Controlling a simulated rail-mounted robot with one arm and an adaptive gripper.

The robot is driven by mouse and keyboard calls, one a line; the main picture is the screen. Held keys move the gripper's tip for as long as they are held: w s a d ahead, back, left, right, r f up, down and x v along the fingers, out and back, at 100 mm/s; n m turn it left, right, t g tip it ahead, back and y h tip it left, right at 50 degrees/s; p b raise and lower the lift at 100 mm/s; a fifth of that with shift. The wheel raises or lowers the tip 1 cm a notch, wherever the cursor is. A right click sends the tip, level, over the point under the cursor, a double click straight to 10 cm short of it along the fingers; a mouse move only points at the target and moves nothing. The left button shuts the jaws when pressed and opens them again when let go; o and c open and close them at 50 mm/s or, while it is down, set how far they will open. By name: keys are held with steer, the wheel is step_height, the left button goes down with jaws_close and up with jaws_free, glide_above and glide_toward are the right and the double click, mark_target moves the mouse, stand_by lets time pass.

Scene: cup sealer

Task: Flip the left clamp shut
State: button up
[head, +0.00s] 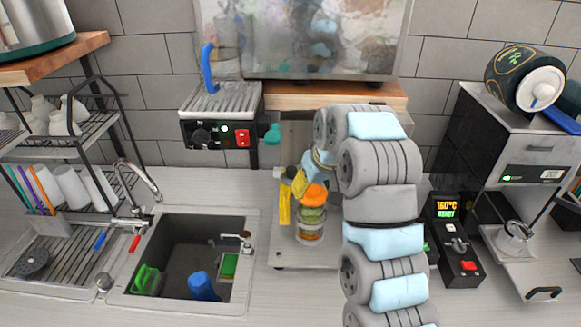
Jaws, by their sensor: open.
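The cup sealer's pale base plate (290,258) lies in the middle of the counter. A clear cup (310,238) with orange and green contents stands upright on it. Just left of the cup is an upright yellow piece (284,205), which looks like the left clamp; its exact position is hard to tell at this size. My gripper (300,186) is above and beside the cup, close to the yellow piece. It is open, and its fingers are small and partly hidden. My arm covers the right side of the sealer, so no right clamp shows.
A sink (180,225) and dish rack (75,120) are at left. A control box (455,250) reading 160°C READY is right of my arm. A machine with a drip grate (220,100) stands behind. Counter left of the sealer's front is clear.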

mark_target(292, 169)
steer(key=shift+w+a+f+p, duration=0.1)
steer(key=shift+w+a+p, duration=0.6)
steer(key=shift+w+p, duration=0.65)
steer(key=shift+w+a+f+p, duration=0.1)
steer(key=shift+w+a+p, duration=0.7)
steer(key=shift+w, duration=1)
steer(key=shift+w+a+f+p, duration=0.1)
steer(key=shift+w+a+p, duration=0.45)
steer(key=shift+w+p, duration=0.85)
steer(key=shift+w+a+r, duration=0.1)
steer(key=shift+w+r, duration=0.1)
steer(key=shift+w, duration=0.25)
steer(key=shift+w+f, duration=0.1)
steer(key=shift+w, duration=0.05)
steer(key=shift+p+x, duration=0.65)
steer(key=shift+x, duration=1.85)
jaws_close()
